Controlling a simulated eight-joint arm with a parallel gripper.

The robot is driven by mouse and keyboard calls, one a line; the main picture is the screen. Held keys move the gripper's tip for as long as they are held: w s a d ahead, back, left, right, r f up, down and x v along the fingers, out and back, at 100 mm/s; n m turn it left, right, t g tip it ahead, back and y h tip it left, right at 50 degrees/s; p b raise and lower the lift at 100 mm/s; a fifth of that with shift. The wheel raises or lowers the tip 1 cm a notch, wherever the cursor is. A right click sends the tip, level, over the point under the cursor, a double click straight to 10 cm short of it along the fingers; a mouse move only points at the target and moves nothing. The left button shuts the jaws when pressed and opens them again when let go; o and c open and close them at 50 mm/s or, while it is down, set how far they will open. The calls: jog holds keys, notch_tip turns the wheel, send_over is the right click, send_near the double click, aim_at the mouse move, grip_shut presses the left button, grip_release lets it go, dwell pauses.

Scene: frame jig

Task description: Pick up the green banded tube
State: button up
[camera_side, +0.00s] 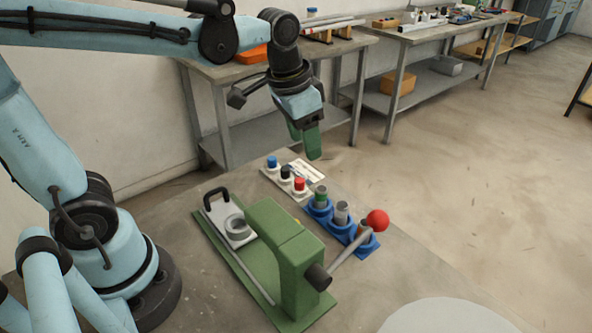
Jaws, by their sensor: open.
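The green banded tube (320,196) stands upright in the far left socket of a blue holder (340,228). A grey tube (341,212) stands in the middle socket, and an orange-brown tube (364,231) shows partly at the near end behind a lever. My gripper (309,143) hangs above and slightly left of the green banded tube, pointing down, clear of it. Its green fingers are open, and I see nothing between them. The lower part of the green banded tube is hidden inside its socket.
A green press (283,262) with a lever and red ball (377,220) stands close in front of the holder. A white block with blue, black and red caps (286,173) sits behind it. Benches (340,45) line the wall. A round pale surface (445,315) lies front right.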

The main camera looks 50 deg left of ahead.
jog(key=w+d+m+g, duration=0.1)
jog(key=w+d+g, duration=0.1)
jog(key=w, duration=0.2)
send_over(323, 190)
jog(key=shift+m+g, duration=0.4)
jog(key=f, duration=0.8)
jog(key=shift+d, duration=0.4)
jog(key=shift+s+a+f, duration=0.1)
jog(key=shift+s+f, duration=0.05)
jog(key=shift+f, duration=1.25)
jog(key=shift+s+f, duration=0.1)
jog(key=shift+f, duration=1.3)
jog(key=shift+c, duration=0.3)
grip_shut()
